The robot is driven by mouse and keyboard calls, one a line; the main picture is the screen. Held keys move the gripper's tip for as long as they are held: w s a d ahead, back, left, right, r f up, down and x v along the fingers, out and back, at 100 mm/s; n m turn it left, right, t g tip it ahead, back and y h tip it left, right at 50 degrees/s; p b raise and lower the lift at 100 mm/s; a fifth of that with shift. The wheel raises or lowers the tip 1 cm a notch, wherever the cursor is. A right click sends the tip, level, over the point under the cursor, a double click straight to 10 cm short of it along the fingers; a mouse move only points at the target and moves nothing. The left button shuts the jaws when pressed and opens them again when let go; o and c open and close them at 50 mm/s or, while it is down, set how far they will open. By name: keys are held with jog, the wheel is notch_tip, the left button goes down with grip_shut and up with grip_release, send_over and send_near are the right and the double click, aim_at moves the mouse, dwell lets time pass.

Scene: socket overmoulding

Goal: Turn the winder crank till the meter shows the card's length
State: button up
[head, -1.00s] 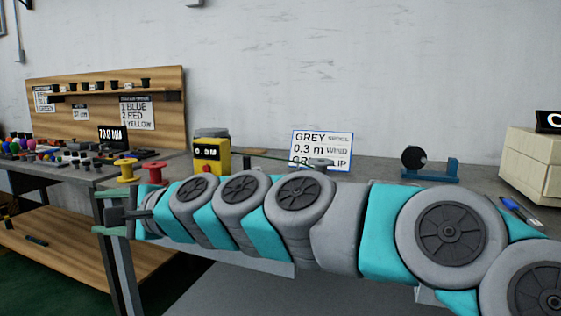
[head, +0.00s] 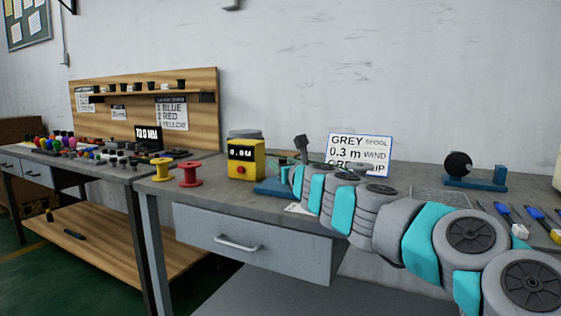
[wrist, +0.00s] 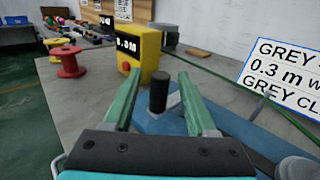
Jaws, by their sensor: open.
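The black crank knob (wrist: 158,97) stands upright between the two green fingers of my open gripper (wrist: 160,75) in the wrist view, with gaps on both sides. The winder's blue base (wrist: 228,122) lies below it and shows in the head view (head: 270,187). My arm hides most of the winder in the head view. The yellow meter (head: 245,158) stands left of the winder; its display seems to read 0.0 M. It also shows in the wrist view (wrist: 138,52). The white card (head: 358,150) reads GREY SPOOL, 0.3 m WIND; its last line is partly hidden.
A yellow spool (head: 163,165) and a red spool (head: 189,174) stand at the bench's left end. A green line (wrist: 215,73) runs from near the meter toward the card. A blue stand with a black wheel (head: 470,172) and several tools (head: 518,222) are at the right.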

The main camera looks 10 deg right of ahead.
jog(key=shift+w+a, duration=0.15)
jog(key=shift+w, duration=0.65)
jog(key=shift+w+a, duration=0.15)
jog(key=shift+w, duration=0.6)
grip_shut()
dwell(0.4)
